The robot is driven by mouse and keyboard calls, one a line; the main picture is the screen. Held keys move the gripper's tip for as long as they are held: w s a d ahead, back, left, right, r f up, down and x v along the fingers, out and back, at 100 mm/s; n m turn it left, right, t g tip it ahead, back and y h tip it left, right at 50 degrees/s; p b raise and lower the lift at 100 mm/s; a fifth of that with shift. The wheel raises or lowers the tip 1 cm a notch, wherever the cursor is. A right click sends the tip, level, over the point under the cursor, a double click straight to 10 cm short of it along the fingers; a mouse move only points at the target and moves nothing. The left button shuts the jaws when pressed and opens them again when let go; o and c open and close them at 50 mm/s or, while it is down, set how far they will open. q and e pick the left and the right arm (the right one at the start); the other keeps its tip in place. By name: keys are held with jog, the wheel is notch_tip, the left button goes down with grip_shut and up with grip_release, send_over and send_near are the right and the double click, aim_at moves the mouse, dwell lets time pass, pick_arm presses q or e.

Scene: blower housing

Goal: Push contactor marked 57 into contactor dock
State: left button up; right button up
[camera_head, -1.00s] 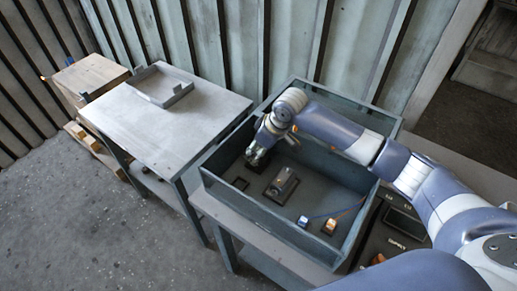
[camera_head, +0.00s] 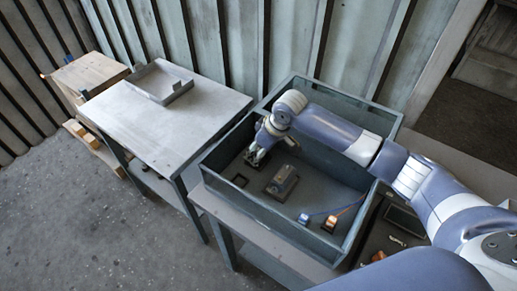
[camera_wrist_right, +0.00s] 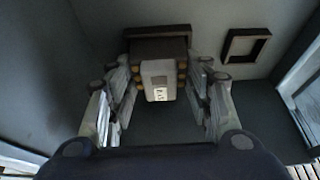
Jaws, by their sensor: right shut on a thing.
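The contactor (camera_wrist_right: 160,80) is a grey block with a light face, brassy terminals on its sides and a small white label, whose marking is too small to read surely. My right gripper (camera_head: 256,157) is shut on it. In the right wrist view its fingers (camera_wrist_right: 160,100) stand on both sides of the block. A dark square frame (camera_wrist_right: 152,31), apparently a contactor dock, lies directly behind the contactor. How far the block is seated in it cannot be told. My left gripper is not in view.
High walls of the open grey housing (camera_head: 270,222) surround the work. Inside lie a dark grey block (camera_head: 283,181) and small blue and orange connectors (camera_head: 328,223) with wires. A table (camera_head: 185,120) with a shallow tray (camera_head: 165,85) stands left. Wooden boxes stand beyond.

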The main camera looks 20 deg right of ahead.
jog(key=o, duration=1.1)
jog(key=shift+c, duration=0.2)
jog(key=v, duration=1.2)
jog(key=shift+s, duration=0.1)
jog(key=shift+a+f, duration=0.1)
jog(key=shift+f, duration=0.05)
